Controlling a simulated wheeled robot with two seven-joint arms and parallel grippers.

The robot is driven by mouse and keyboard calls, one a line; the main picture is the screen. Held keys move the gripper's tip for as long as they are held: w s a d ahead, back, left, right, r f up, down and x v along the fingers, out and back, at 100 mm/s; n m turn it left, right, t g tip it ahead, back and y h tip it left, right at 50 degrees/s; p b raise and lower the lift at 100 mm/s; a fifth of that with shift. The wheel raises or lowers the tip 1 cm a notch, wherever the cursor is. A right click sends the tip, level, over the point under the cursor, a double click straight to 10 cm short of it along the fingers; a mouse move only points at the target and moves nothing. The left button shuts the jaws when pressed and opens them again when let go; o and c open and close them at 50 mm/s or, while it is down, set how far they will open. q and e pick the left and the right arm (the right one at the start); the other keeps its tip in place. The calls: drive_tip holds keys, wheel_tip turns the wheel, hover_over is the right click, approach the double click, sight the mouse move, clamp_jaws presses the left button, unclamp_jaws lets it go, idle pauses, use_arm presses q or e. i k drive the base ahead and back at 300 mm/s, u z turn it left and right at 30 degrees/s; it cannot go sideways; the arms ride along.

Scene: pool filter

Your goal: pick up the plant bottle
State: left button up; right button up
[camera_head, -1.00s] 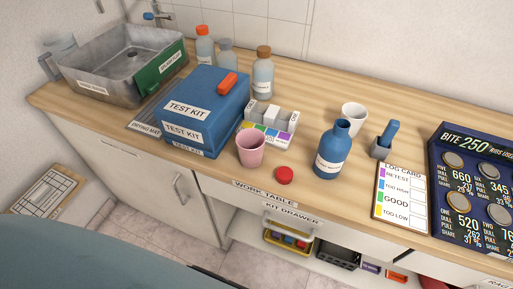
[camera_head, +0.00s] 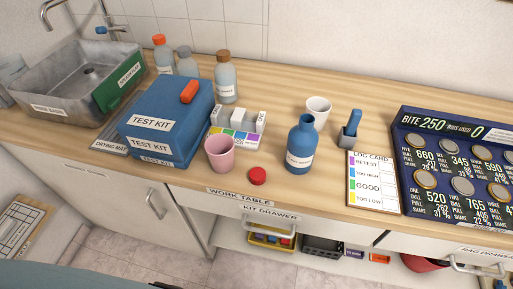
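A blue bottle (camera_head: 299,147) with a white label stands upright and uncapped on the work table (camera_head: 355,88); its label is too small to read. A red cap (camera_head: 258,176) lies to its left. Three more bottles stand at the back: one with an orange cap (camera_head: 163,56), one with a grey cap (camera_head: 187,64) and one with a brown cap (camera_head: 225,80). I cannot tell from the labels which is the plant bottle. Neither of my grippers is in view.
A blue test kit box (camera_head: 165,125), a pink cup (camera_head: 221,155), a white cup (camera_head: 318,110), a blue-handled tool in a grey holder (camera_head: 348,138) and a log card (camera_head: 373,182) surround the blue bottle. A metal sink (camera_head: 50,105) is left; a dark scoreboard (camera_head: 455,130) is right.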

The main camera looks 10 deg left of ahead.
sight(303, 139)
drive_tip(key=k, duration=0.5)
drive_tip(key=z, duration=1.95)
drive_tip(key=i, duration=1.3)
drive_tip(key=u, duration=2.1)
